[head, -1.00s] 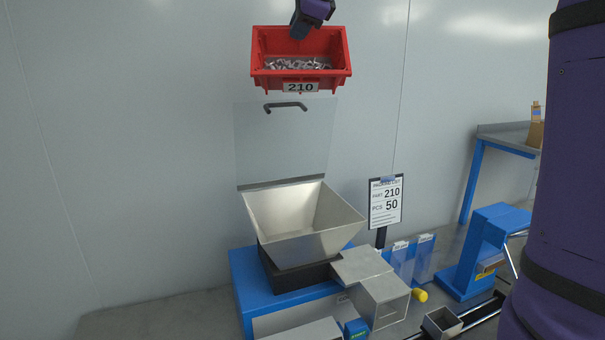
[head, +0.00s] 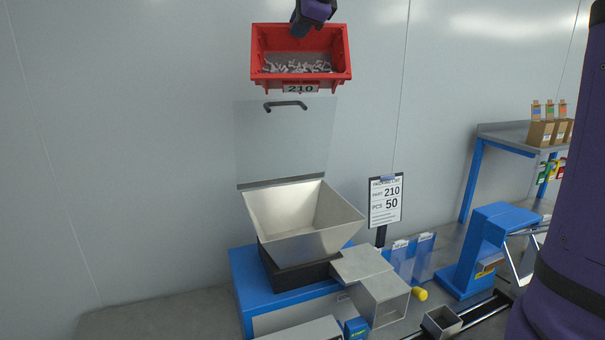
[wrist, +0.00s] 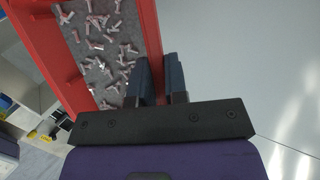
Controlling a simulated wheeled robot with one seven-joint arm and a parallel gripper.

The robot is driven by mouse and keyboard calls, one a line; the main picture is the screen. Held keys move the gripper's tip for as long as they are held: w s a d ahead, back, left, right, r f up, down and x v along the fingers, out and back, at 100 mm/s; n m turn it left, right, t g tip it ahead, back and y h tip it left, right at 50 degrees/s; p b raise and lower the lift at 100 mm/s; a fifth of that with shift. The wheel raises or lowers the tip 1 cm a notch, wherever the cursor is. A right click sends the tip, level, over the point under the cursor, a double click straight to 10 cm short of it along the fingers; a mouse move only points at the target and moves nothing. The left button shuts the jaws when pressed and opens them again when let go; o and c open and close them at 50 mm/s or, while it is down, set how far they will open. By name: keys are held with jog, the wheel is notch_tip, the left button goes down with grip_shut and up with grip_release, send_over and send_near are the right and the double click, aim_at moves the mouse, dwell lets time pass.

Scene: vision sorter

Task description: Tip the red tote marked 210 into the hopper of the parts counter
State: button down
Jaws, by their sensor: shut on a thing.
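The red tote marked 210 (head: 260,45) hangs in the air above the hopper in the head view, tilted a little so its inside faces me. Several small metal parts lie in it. My gripper (head: 300,24) is at the tote's back wall. In the wrist view the fingers (wrist: 160,82) are shut on the red tote's wall (wrist: 150,30), with the parts (wrist: 100,40) beside them. The metal hopper (head: 290,225) of the parts counter (head: 270,290) is open and looks empty. Its clear lid (head: 285,145) stands raised behind it, below the tote.
A packing list sign (head: 385,200) reads part 210, pcs 50. A metal chute (head: 380,295) sits in front of the hopper. A blue stand (head: 485,250) is to the right. A bench (head: 500,135) with small boxes (head: 542,132) is at the back right.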

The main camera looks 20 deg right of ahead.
jog(key=shift+s+a+r+t, duration=0.2)
jog(key=shift+s+r+t, duration=0.35)
jog(key=shift+s+t, duration=0.2)
jog(key=shift+s+a+f+n+t+p, duration=0.15)
jog(key=shift+s+f+n+t+p, duration=0.1)
jog(key=shift+s+t, duration=0.2)
jog(key=shift+s+a+f+n+t+p, duration=0.1)
jog(key=shift+s+a+n+t+p, duration=0.1)
jog(key=shift+s+t, duration=0.15)
dwell(0.4)
jog(key=shift+s, duration=0.15)
jog(key=shift+s+a+f+t, duration=0.25)
jog(key=shift+s+t, duration=0.15)
jog(key=shift+s, duration=0.3)
jog(key=shift+s+a+f+t, duration=0.15)
jog(key=shift+s+f+t, duration=0.15)
jog(key=shift+s, duration=0.35)
jog(key=shift+s+a+n+t, duration=0.1)
jog(key=shift+s+n+t, duration=0.15)
jog(key=shift+s+a+r+t+h, duration=0.1)
jog(key=shift+s+a+t+h, duration=0.05)
jog(key=shift+s+t, duration=0.25)
jog(key=shift+s+a+r+t+h, duration=0.15)
jog(key=shift+s+t, duration=0.15)
jog(key=shift+s, duration=0.15)
jog(key=shift+s+a+f+n+t, duration=0.25)
jog(key=shift+s+f+n+t, duration=0.25)
jog(key=shift+s+f+t, duration=0.35)
dwell(0.6)
